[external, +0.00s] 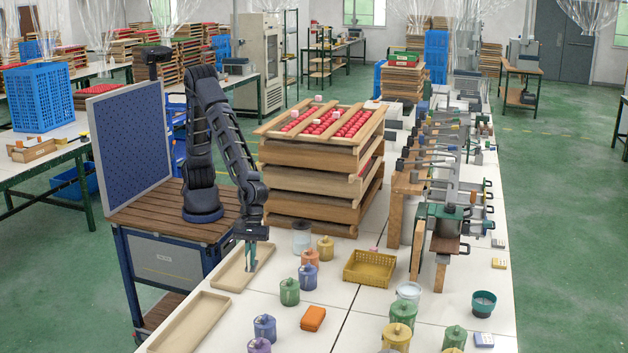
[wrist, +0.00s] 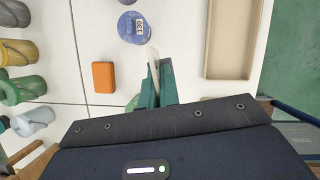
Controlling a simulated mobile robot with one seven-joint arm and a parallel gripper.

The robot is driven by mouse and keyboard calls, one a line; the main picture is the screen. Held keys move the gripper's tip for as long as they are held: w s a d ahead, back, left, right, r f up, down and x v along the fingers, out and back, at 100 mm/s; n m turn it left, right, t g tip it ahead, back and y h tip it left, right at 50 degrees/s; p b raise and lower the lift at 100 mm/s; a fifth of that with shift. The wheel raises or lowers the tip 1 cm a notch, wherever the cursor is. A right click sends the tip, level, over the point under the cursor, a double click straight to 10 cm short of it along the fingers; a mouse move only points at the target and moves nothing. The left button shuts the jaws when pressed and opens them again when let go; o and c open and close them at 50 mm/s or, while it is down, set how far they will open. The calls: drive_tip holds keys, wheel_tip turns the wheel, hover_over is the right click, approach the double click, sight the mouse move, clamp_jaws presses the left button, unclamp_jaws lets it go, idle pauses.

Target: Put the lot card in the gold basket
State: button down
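My gripper (external: 250,258) hangs fingers down at the front left of the white table, near a shallow beige tray. In the wrist view its green fingers (wrist: 157,86) are closed together around a thin pale piece (wrist: 152,57), seen nearly edge-on, which looks like the lot card. No writing on it can be read. In the external view the card is too small to make out. The gold basket (external: 369,268), a yellow open crate, stands on the table to the right of my gripper, clear of it. I cannot make out the basket in the wrist view.
Several coloured jars and an orange block (external: 313,318) stand between and in front of the gripper and basket. A stack of wooden trays (external: 318,185) rises behind. Clamped metal equipment (external: 447,222) stands to the right. An empty beige tray (external: 190,322) lies at the front left.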

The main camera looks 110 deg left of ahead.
drive_tip(key=w+a+n, duration=0.2)
drive_tip(key=w+a, duration=0.6)
drive_tip(key=w, duration=0.3)
drive_tip(key=n+t+y, duration=0.1)
drive_tip(key=n+t, duration=0.1)
drive_tip(key=n, duration=0.3)
hover_over(370, 269)
drive_tip(key=w+d, duration=0.1)
drive_tip(key=d, duration=0.3)
wheel_tip(370, 269, down, 20)
drive_tip(key=shift+w+a+r, duration=0.1)
drive_tip(key=shift+a, duration=0.05)
drive_tip(key=shift+f, duration=0.2)
drive_tip(key=c, duration=1.6)
unclamp_jaws()
drive_tip(key=shift+c, duration=0.2)
